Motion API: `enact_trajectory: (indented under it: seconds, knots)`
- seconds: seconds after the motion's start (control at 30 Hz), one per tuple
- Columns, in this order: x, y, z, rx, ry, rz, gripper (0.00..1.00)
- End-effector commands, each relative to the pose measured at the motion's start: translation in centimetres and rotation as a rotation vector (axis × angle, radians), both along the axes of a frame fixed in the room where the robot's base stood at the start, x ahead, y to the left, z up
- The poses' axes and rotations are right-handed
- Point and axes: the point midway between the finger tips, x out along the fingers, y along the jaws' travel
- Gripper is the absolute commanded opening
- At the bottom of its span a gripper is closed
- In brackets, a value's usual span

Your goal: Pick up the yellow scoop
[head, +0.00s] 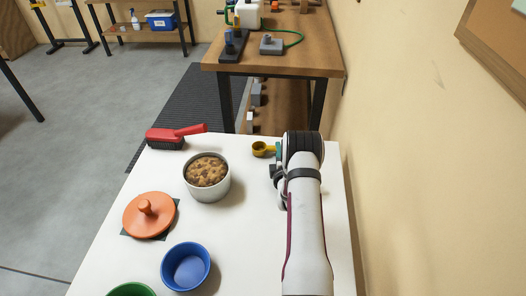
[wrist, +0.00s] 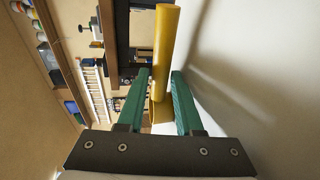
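The yellow scoop (head: 262,149) lies on the white table near its far edge, its cup to the left and its handle pointing toward my gripper. In the wrist view the scoop's yellow handle (wrist: 165,55) stretches from the top of the picture down to the gap between the fingers. In the head view my gripper (head: 278,152) is mostly hidden behind my wrist, just right of the scoop.
A grey bowl of brown food (head: 222,190), a red brush (head: 176,138), an orange lid (head: 148,214) on a dark mat, a blue bowl (head: 186,268) and a green bowl (head: 131,290) stand to the left. A wall (head: 420,150) runs along the right.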

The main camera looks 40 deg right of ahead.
Motion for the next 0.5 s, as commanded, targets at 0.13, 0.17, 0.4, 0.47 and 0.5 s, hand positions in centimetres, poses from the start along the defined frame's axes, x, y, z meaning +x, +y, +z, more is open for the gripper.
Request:
enact_trajectory:
  seconds: [0.13,0.17,0.4,0.47,0.5]
  knots:
    - [-0.02,0.04,-0.01,0.001,0.001,0.0,0.34]
    - [-0.02,0.04,-0.01,0.001,0.001,0.0,0.29]
    - [-0.05,0.06,-0.02,0.001,0.001,0.001,0.0]
    - [-0.05,0.06,-0.02,0.001,0.001,0.0,0.0]
    - [-0.06,0.06,-0.01,0.001,0.001,0.001,0.0]
